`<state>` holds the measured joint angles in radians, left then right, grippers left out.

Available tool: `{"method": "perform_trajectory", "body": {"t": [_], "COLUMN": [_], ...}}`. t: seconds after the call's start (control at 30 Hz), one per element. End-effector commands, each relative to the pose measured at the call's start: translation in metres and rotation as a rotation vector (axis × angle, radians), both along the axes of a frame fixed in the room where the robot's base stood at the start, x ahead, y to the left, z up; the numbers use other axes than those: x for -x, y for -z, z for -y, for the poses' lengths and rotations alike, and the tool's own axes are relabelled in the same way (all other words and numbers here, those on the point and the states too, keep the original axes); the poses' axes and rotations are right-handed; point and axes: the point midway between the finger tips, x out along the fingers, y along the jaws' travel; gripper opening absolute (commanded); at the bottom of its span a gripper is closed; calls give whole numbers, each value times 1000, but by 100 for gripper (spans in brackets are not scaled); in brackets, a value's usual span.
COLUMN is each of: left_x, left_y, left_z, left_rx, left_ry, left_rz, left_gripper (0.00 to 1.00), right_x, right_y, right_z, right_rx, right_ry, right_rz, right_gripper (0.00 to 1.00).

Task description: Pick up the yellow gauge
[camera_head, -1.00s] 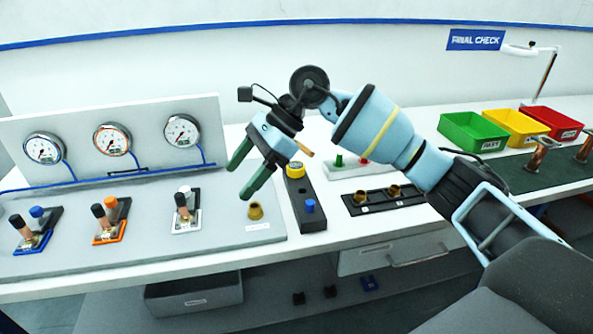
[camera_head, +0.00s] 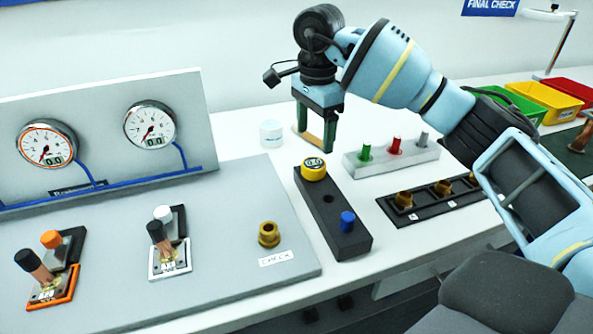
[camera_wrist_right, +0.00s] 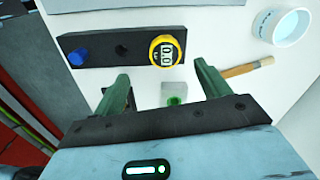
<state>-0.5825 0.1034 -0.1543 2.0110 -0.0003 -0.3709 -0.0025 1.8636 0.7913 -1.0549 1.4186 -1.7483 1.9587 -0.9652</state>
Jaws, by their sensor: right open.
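The yellow gauge (camera_head: 314,168) is a small round yellow piece with a dark digital face. It sits at the far end of a black holder block (camera_head: 335,232), beside an empty hole and a blue knob. In the right wrist view, the gauge (camera_wrist_right: 165,53) is ahead of the fingertips, nearer the right finger. My right gripper (camera_head: 316,142) is just behind the gauge and above the bench, pointing down. In its wrist view, the right gripper (camera_wrist_right: 160,82) has its green fingers apart with nothing between them. My left gripper is not in view.
A blue knob (camera_head: 347,221) stands on the holder's near end. A white block with green, red and grey pegs (camera_head: 392,155) and a black strip with brass fittings (camera_head: 430,200) lie to the right. A white cup (camera_head: 271,133) and a brush (camera_wrist_right: 248,67) are close by.

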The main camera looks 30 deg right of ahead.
Motion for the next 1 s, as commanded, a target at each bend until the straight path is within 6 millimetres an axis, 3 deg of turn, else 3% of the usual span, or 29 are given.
{"method": "perform_trajectory", "body": {"t": [0.07,0.33,0.6,0.77,1.0], "left_x": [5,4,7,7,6], "left_y": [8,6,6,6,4], "left_z": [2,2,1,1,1], "left_rx": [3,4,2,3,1], "left_ry": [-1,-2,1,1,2], "left_rz": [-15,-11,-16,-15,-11], "left_gripper": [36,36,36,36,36], "right_x": [-1,-1,-1,-1,-3], "right_y": [15,16,39,43,73], "right_z": [0,0,0,1,9], "right_rx": [0,-1,-1,-1,-1], "right_ry": [0,0,-1,0,0], "right_rz": [-12,-11,-11,-12,-14], "right_gripper": [75,75,75,75,75]}}
